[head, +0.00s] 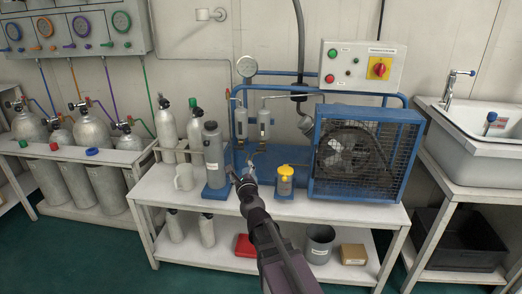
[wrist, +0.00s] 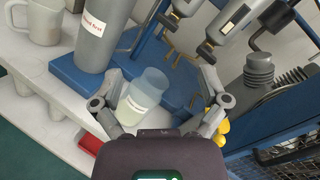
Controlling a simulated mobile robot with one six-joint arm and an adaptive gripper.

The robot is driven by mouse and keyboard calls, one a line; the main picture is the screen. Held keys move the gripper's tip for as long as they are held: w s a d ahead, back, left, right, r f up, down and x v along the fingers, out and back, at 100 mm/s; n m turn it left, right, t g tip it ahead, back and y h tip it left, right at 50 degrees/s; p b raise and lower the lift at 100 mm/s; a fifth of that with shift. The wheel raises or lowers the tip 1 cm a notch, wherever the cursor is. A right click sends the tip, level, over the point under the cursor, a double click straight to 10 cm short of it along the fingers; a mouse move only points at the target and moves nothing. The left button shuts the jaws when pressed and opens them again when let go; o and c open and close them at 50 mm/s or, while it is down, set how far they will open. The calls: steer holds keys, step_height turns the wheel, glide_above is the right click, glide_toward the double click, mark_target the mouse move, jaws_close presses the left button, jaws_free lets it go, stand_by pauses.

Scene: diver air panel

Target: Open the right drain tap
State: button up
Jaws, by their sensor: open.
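Two silver cylinders hang side by side on the blue frame, the left one (head: 241,124) and the right one (head: 264,123). They also show at the top of the wrist view, left (wrist: 186,7) and right (wrist: 228,24).
A grey labelled bottle (head: 213,155) stands on a blue base left of my gripper. A yellow-topped container (head: 285,181) stands to its right. A caged fan (head: 360,150) fills the bench's right side. A white mug (head: 184,177) is farther left.

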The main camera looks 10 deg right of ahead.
steer(key=shift+d+f+m+g+h, duration=0.1)
steer(key=shift+d+m+g+h, duration=0.1)
steer(key=shift+d+m+h, duration=1.3)
steer(key=shift+d+r+m+g+h, duration=0.2)
steer(key=shift+m+h, duration=0.55)
steer(key=shift+m, duration=1.6)
steer(key=shift+d+f+m+g+h, duration=0.2)
steer(key=shift+d+m+h, duration=0.85)
steer(key=shift+m, duration=0.9)
steer(key=shift+w+a, duration=0.15)
